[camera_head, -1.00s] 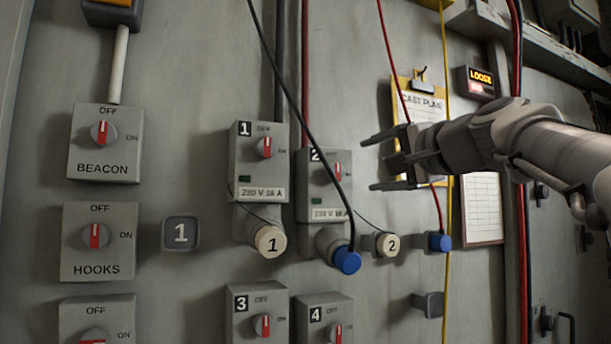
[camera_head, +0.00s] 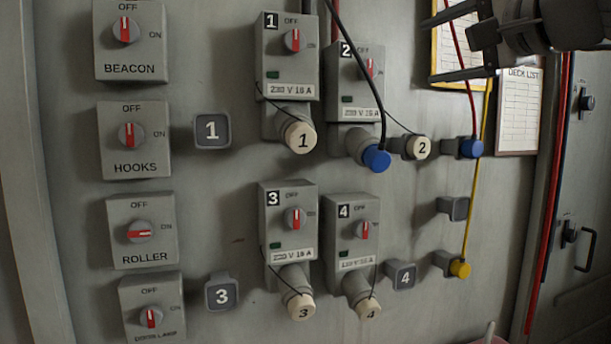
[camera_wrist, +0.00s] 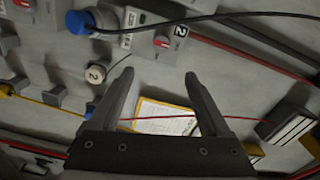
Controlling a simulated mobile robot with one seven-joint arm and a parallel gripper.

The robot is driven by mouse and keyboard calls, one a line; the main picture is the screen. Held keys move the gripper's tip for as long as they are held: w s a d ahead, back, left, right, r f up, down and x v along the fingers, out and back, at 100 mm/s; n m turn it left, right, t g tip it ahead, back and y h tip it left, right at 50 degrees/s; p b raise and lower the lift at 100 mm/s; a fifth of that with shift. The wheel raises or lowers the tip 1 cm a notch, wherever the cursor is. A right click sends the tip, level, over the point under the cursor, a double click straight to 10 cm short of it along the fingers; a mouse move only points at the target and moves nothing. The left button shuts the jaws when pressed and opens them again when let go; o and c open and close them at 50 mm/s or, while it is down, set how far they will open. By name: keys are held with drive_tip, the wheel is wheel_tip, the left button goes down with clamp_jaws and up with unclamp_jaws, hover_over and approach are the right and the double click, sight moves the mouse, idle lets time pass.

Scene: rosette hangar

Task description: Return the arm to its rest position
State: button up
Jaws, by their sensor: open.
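My gripper (camera_head: 430,50) is at the upper right of the head view, in front of the wall panel, with its two fingers apart and nothing between them. In the wrist view my gripper (camera_wrist: 160,75) also shows open and empty. Beyond its fingers a yellow-edged sheet (camera_wrist: 165,116) hangs on the wall, and a red cable crosses between them. The fingers appear clear of the panel's switches and plugs. Most of my arm is outside the head view.
Socket box 2 (camera_head: 352,85) has a blue plug (camera_head: 376,158) with a black cable. Another blue plug (camera_head: 471,148) and a yellow plug (camera_head: 460,269) sit in wall holders at the right. Switch boxes including ROLLER (camera_head: 141,231) line the left. Cables hang near my gripper.

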drive_tip(key=s+a+f+n+g+p, duration=0.2)
drive_tip(key=a+f+n+g, duration=0.15)
drive_tip(key=f, duration=0.95)
drive_tip(key=s+f+n+g+h+p, duration=0.1)
drive_tip(key=s+f+n+g+h, duration=0.1)
drive_tip(key=s+f, duration=0.3)
drive_tip(key=s+a+f+n+g+h+p, duration=0.1)
drive_tip(key=s+f+n+g, duration=0.2)
drive_tip(key=f, duration=1.1)
drive_tip(key=s+a+f+n+g+h+p, duration=0.1)
drive_tip(key=s+f+n+g+h, duration=0.1)
drive_tip(key=s+f, duration=0.6)
drive_tip(key=shift+s+a+f+n+g+h, duration=0.2)
drive_tip(key=shift+s+f+n+g+h, duration=0.1)
drive_tip(key=shift+f+n+g, duration=0.35)
